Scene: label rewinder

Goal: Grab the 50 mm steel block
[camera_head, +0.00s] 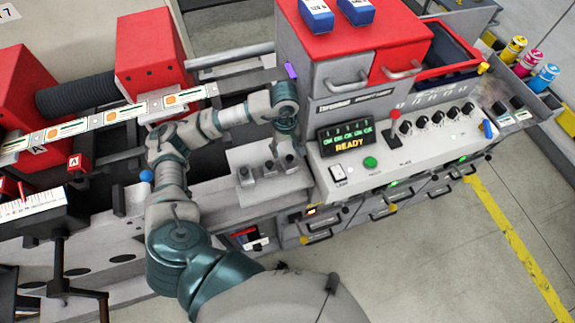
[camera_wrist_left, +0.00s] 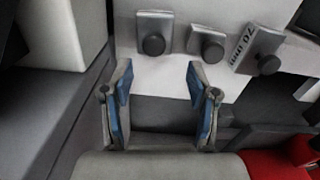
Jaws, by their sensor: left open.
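Several small grey steel blocks with dark round knobs stand on a light plate (camera_head: 262,190) at the machine's front. In the left wrist view they are a left block (camera_wrist_left: 153,20), a smaller middle block (camera_wrist_left: 204,36) and a tilted right block (camera_wrist_left: 252,43) marked "70 mm". I cannot read a 50 mm mark on any of them.
A control panel (camera_head: 385,140) with a READY display (camera_head: 346,140) and knobs stands right of the plate. Red machine housings (camera_head: 152,48) and a label strip (camera_head: 110,117) are at the left. A red-topped cabinet (camera_head: 350,50) rises behind. Floor is free at the lower right.

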